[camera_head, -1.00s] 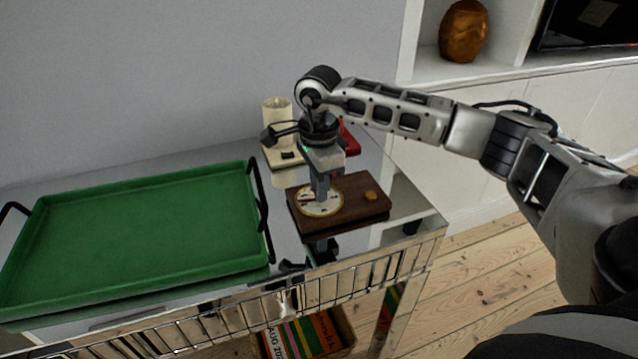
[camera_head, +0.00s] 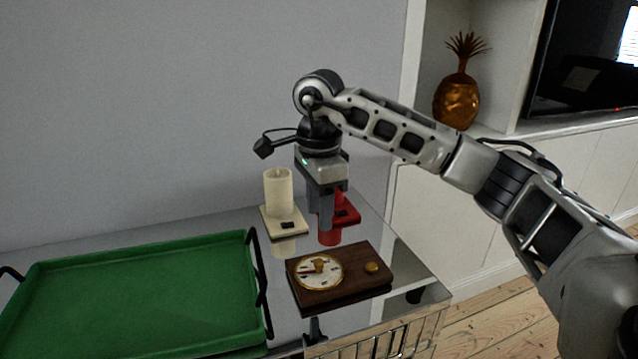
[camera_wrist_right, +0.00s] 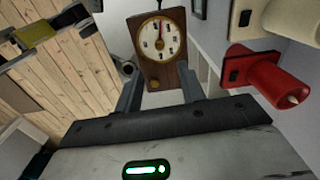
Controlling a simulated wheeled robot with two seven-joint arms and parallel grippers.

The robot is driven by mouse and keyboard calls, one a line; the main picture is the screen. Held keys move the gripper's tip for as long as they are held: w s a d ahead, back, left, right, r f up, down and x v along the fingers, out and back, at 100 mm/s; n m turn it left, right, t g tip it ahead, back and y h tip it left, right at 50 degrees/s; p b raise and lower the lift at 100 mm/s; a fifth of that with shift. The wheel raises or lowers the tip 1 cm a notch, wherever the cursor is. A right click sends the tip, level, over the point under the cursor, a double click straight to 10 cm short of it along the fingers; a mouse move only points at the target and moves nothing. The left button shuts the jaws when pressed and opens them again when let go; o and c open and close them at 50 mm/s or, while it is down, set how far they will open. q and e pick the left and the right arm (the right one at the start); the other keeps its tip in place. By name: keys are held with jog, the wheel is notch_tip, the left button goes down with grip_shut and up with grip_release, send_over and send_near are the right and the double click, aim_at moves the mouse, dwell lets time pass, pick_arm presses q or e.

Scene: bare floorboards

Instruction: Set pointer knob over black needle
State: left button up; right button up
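A brown wooden block (camera_head: 340,281) lies on the shiny cart top. A round white dial (camera_head: 308,281) with a brass rim is set in it, and a brass pointer knob (camera_head: 319,264) sits at the dial's middle. The wrist view shows the dial (camera_wrist_right: 172,48) with a red hand; I cannot pick out the black needle surely. A smaller brass knob (camera_head: 372,267) is beside the dial. My right gripper (camera_head: 326,226) is above and behind the block, touching nothing. Its fingers (camera_wrist_right: 159,92) are apart and empty in the wrist view.
A green tray (camera_head: 140,290) with black handles fills the cart's left. A cream candle on its holder (camera_head: 279,190) and a red holder (camera_head: 347,213) stand behind the block, close to my right gripper. A wall is behind the cart.

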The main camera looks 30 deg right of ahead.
notch_tip(320, 180, up, 5)
jog(key=shift+f, duration=0.1)
dwell(0.7)
